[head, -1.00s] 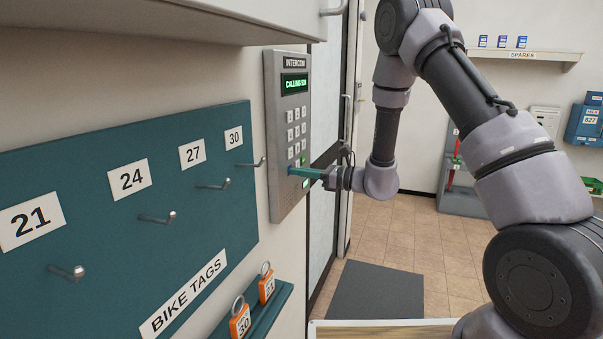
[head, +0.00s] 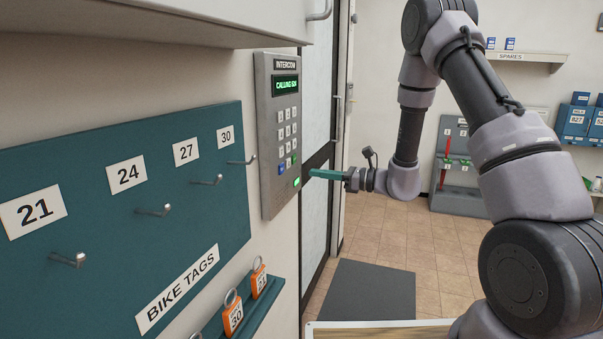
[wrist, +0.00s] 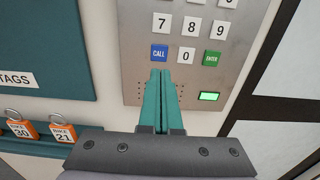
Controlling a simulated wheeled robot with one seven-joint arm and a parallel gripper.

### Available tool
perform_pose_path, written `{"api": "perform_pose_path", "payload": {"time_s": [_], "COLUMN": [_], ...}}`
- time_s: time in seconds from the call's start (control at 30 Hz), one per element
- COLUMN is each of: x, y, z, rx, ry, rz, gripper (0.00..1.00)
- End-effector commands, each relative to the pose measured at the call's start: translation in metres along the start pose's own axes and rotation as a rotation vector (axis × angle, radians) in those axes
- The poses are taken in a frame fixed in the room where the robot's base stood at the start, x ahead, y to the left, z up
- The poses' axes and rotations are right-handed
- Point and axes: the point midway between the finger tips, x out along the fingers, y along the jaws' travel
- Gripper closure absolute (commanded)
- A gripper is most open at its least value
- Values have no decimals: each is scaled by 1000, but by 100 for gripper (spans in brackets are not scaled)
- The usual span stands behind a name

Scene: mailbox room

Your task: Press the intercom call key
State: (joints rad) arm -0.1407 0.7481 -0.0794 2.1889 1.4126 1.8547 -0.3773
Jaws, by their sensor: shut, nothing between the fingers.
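The intercom (head: 265,140) is a grey wall panel with a keypad. Its screen (head: 286,84) glows green and reads "CALLING" with a unit after it. The blue call key (wrist: 160,53) is at the lower left of the keypad in the wrist view, left of the 0 key, with the green enter key (wrist: 211,58) at the right. A green light (wrist: 209,96) is lit below. My gripper (head: 312,173) is shut and empty, its green fingers pointing at the panel with a visible gap in the head view. In the wrist view its fingertips (wrist: 161,73) appear just below the call key.
A teal bike tags board (head: 110,215) with hooks is on the wall left of the intercom. A cabinet (head: 200,22) overhangs above. A door (head: 316,215) is right of the panel. Open floor lies beyond.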

Motion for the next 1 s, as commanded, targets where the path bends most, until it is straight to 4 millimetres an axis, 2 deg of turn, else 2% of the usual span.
{"api": "perform_pose_path", "payload": {"time_s": [0.1, 0.3, 0.9, 1.0], "x": [-23, -43, -47, -47], "y": [-1, -1, 0, 5], "z": [0, 0, 0, 8], "rx": [1, -1, -1, -22], "ry": [-1, 0, 1, 8], "rz": [-4, -1, 1, 24], "gripper": [100, 100, 100, 100]}}
